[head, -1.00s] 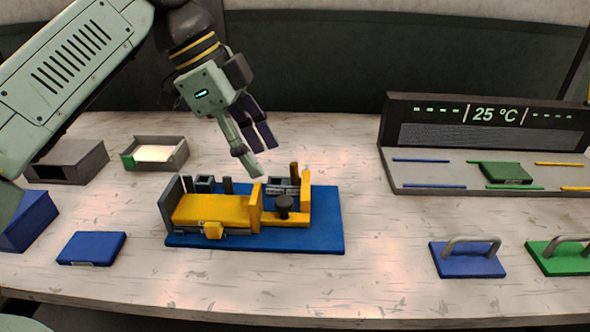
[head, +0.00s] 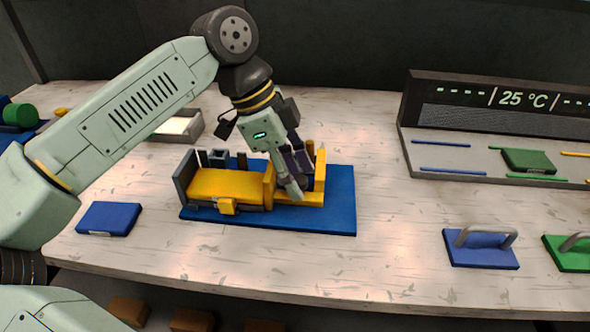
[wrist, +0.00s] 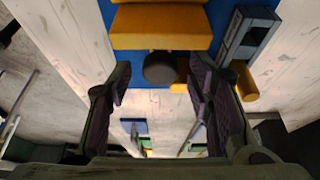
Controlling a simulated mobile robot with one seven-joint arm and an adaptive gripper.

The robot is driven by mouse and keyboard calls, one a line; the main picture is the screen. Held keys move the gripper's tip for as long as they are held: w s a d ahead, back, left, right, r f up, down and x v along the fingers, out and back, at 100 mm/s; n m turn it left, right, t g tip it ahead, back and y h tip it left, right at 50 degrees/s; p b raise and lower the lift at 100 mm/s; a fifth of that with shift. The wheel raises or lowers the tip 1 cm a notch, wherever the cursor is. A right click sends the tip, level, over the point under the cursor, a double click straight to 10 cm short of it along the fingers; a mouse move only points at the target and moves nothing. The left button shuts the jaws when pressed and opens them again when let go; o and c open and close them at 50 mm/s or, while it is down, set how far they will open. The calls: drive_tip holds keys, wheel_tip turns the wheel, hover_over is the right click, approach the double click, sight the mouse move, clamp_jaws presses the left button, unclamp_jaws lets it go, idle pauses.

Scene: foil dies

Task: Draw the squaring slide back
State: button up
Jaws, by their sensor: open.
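The yellow fixture, with a flat yellow bed (head: 228,184) and upright yellow plates (head: 268,187), stands on a blue base (head: 341,205) in the head view. I take the squaring slide to be the part with the dark round knob (wrist: 160,68); which yellow piece it belongs to is unclear. My gripper (head: 298,188) is open and low over the fixture's right half, hiding the knob in the head view. In the wrist view my open fingers (wrist: 160,82) are on either side of the knob, with gaps visible. A yellow block (wrist: 160,27) lies just beyond it.
A grey clamp-like part (wrist: 248,35) and a yellow post (wrist: 245,82) stand close to the right finger. A blue block (head: 108,218) lies left. Blue (head: 480,248) and green (head: 570,253) handled plates lie right, before a display rack (head: 410,150). The front table is clear.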

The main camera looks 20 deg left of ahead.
drive_tip(key=shift+c, duration=0.6)
clamp_jaws()
drive_tip(key=shift+f, duration=0.1)
